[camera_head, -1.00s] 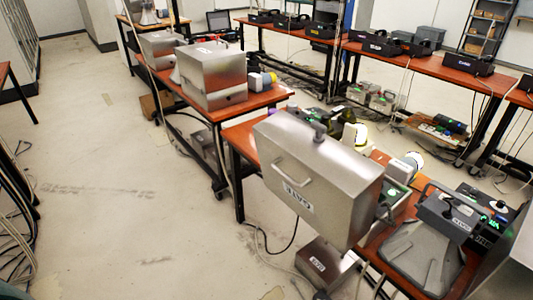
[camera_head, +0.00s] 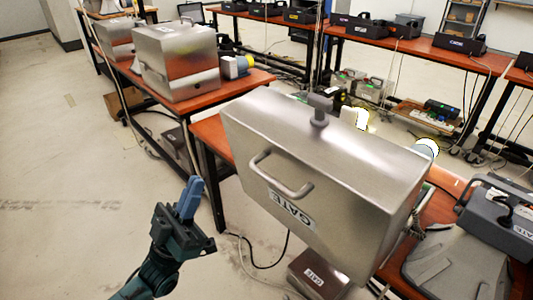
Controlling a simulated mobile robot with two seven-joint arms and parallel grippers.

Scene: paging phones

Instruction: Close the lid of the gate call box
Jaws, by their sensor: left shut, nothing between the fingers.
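The gate call box (camera_head: 325,170) is a large steel box at the centre right, over the front of an orange-topped bench. A face with a bar handle (camera_head: 281,176) and a GATE label (camera_head: 290,208) is turned toward me. A grey knob (camera_head: 320,110) stands on its top edge. How far the lid stands open cannot be told. My left gripper (camera_head: 190,190) is shut and empty, pointing up, left of the box and apart from the handle. My right gripper is not in view.
A smaller GATE box (camera_head: 318,276) sits below the call box. A grey GATE phone unit (camera_head: 497,212) stands at right. Steel boxes (camera_head: 178,60) stand on the bench behind left. Cables hang around the bench. Floor at left (camera_head: 70,180) is clear.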

